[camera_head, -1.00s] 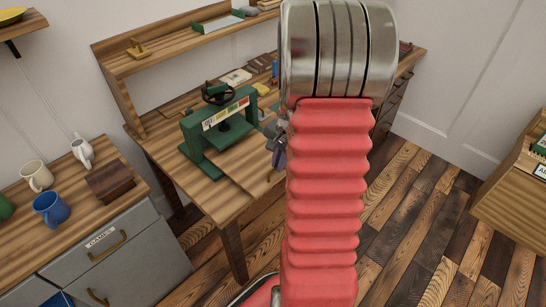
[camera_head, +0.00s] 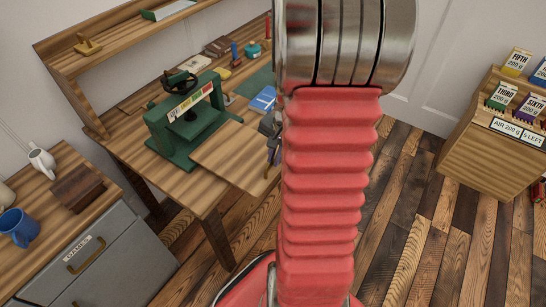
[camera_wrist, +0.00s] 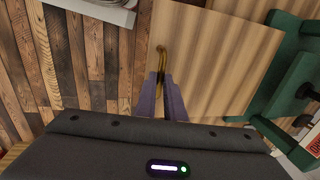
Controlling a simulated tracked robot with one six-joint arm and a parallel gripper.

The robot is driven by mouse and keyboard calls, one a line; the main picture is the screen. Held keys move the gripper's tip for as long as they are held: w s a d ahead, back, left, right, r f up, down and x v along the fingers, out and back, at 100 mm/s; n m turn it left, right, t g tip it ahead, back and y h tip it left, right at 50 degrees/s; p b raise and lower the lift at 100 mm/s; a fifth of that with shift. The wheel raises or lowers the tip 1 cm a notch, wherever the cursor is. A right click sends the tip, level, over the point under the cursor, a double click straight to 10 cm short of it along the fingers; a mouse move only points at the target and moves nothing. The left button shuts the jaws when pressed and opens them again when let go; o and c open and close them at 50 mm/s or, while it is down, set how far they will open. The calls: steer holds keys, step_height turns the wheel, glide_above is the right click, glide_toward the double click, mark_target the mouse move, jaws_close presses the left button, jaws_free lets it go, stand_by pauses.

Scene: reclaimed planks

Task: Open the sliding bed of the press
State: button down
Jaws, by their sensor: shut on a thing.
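The green press (camera_head: 187,122) with a black handwheel stands on the wooden workbench. Its sliding bed is a flat wooden board (camera_head: 228,150) that sticks out to the right of the green frame. In the wrist view, the board (camera_wrist: 215,55) fills the upper middle and the press frame (camera_wrist: 278,85) is at the right. A brass handle (camera_wrist: 161,58) is at the board's near edge. My gripper (camera_wrist: 163,82) has its purple fingers closed around this handle. In the head view my gripper (camera_head: 271,150) is at the board's right end, partly hidden by my red arm.
The workbench (camera_head: 165,180) carries a blue book (camera_head: 263,98) and small items behind the press. A grey cabinet (camera_head: 125,255) with a blue mug (camera_head: 18,227) stands at left. A wooden box stand (camera_head: 480,160) is at right. Plank floor (camera_head: 400,220) between is open.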

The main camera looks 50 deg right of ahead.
steer(key=c, duration=1.8)
jaws_free()
steer(key=shift+c, duration=0.2)
step_height(320, 180, up, 14)
steer(key=s, duration=0.2)
steer(key=shift+s+d+f, duration=0.25)
steer(key=shift+s, duration=0.1)
steer(key=s+a+r+n+t, duration=0.1)
steer(key=a+r+n, duration=0.2)
steer(key=a, duration=0.6)
steer(key=s+a+r+n+t, duration=0.1)
steer(key=a+r+n, duration=0.2)
steer(key=a+n, duration=0.4)
steer(key=s+a+r+n+t, duration=0.1)
steer(key=a+r+n, duration=0.2)
steer(key=a, duration=0.9)
steer(key=n, duration=0.2)
steer(key=shift+a+n, duration=0.15)
steer(key=shift+n, duration=0.25)
